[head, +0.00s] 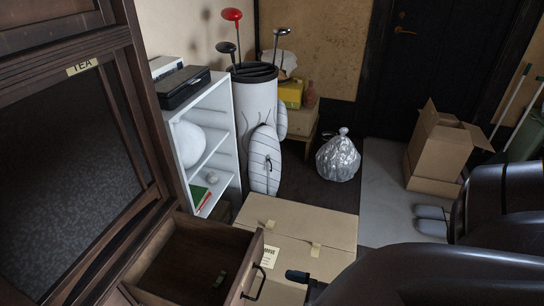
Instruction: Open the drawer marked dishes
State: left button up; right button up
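A dark wooden drawer (190,250) at the bottom left stands pulled out, and I see into its inside. A small dark item lies in it. The drawer has a dark loop handle (254,283) on its outer front. A cream label (270,257) shows beside that front; its small print is too blurred to read surely. A dark gripper (299,279) is just right of the handle, apparently apart from it. Its arm comes in from the lower right, seemingly my left. Another dark gripper (455,216) shows at the right, partly hidden by arm links. Finger openings are unclear.
A cabinet door marked TEA (82,67) is above the drawer. A closed cardboard box (310,222) stands close beyond the drawer. A white shelf (222,130), golf bag (257,105), silver bag (338,158) and open carton (438,150) stand farther back.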

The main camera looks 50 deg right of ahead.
jog(key=shift+v, duration=1.9)
